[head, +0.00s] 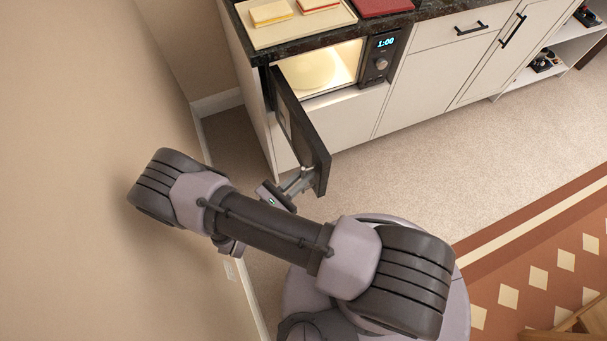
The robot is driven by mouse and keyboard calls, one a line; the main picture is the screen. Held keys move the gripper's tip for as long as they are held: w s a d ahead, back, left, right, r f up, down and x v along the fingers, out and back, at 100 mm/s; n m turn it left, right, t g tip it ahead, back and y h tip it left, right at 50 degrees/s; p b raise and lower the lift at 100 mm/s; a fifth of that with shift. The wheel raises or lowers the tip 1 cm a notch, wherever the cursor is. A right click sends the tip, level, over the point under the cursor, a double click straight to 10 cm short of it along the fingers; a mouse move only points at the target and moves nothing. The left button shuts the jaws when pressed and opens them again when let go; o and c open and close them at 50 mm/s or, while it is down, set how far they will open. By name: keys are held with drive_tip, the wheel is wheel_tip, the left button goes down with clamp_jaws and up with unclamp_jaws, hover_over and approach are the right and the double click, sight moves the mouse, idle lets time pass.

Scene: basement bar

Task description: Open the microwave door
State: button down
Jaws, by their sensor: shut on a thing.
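The microwave (378,62) is built in under the dark counter at the top middle, with a lit clock and a knob on its panel. Its dark door (301,128) stands well open, swung out from the left side toward me. The lit inside and a pale round plate (308,70) show. My gripper (306,181) is at the free edge of the door, on its outer face, and is shut there on the door's handle. The handle itself and the fingertips are mostly hidden by the door and my arm.
A tan wall (90,200) runs close along my arm's left side. The counter (440,8) holds a tray (290,28) with sponge-like blocks and a red item (384,6). White cabinets (420,92) stand right of the microwave. The carpet (420,160) before them is clear.

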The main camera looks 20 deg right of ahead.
drive_tip(key=shift+s+a, duration=0.1)
drive_tip(key=shift+a, duration=0.15)
drive_tip(key=c, duration=1.5)
unclamp_jaws()
